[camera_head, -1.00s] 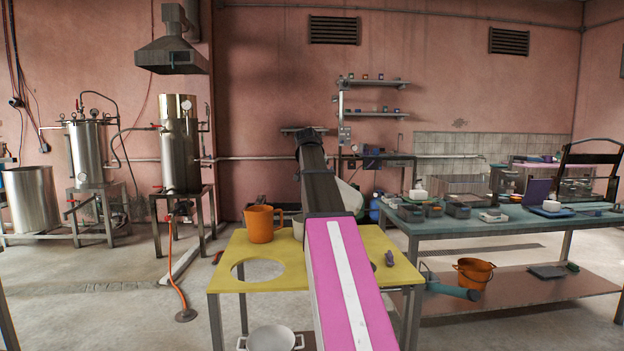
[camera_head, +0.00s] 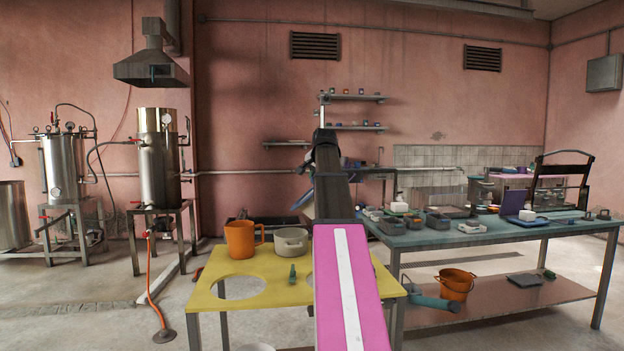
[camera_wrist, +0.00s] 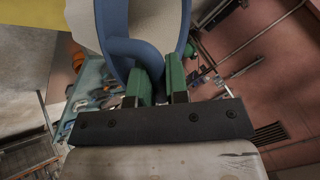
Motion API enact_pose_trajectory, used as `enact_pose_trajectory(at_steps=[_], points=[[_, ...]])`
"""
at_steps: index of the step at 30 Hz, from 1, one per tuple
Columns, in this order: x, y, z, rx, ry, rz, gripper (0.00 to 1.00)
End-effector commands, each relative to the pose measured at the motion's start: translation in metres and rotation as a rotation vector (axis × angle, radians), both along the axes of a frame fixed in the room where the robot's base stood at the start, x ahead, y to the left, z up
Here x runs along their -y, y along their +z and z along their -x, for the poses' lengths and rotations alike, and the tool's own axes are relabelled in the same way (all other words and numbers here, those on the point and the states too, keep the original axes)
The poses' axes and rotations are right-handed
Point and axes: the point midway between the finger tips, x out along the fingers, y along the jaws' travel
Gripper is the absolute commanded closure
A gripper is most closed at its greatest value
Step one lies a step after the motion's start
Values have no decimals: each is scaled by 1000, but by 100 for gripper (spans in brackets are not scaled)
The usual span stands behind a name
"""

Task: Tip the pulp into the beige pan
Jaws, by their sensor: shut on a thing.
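A beige pan (camera_head: 291,241) with small side handles stands upright on the yellow table (camera_head: 209,299), just right of an orange jug. My gripper (camera_wrist: 158,82), with green fingers in the wrist view, is shut on the blue handle of a blue-and-pale vessel (camera_wrist: 131,48). In the head view part of this vessel (camera_head: 305,200) shows at the left of my arm's far end, in the air behind and above the pan. The fingertips are hidden there. I see no pulp, and the vessel's contents cannot be made out.
The orange jug (camera_head: 240,239) stands left of the pan. A small green object (camera_head: 293,271) lies in front of it. The yellow table has round holes. A teal table (camera_head: 480,237) with several boxes is at the right, with an orange bucket (camera_head: 456,284) on its lower shelf.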

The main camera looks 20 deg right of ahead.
Motion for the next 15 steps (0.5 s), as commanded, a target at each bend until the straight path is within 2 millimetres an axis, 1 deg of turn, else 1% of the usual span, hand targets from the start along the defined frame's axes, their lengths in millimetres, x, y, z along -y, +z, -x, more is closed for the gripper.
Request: enact_pose_trajectory(at_steps=[1, 12, 15], points=[[7, 1, 3, 16, -4, -34, 100], [41, 8, 18, 131, -3, -306, 100], [47, 9, 20, 155, -3, -364, 100]])
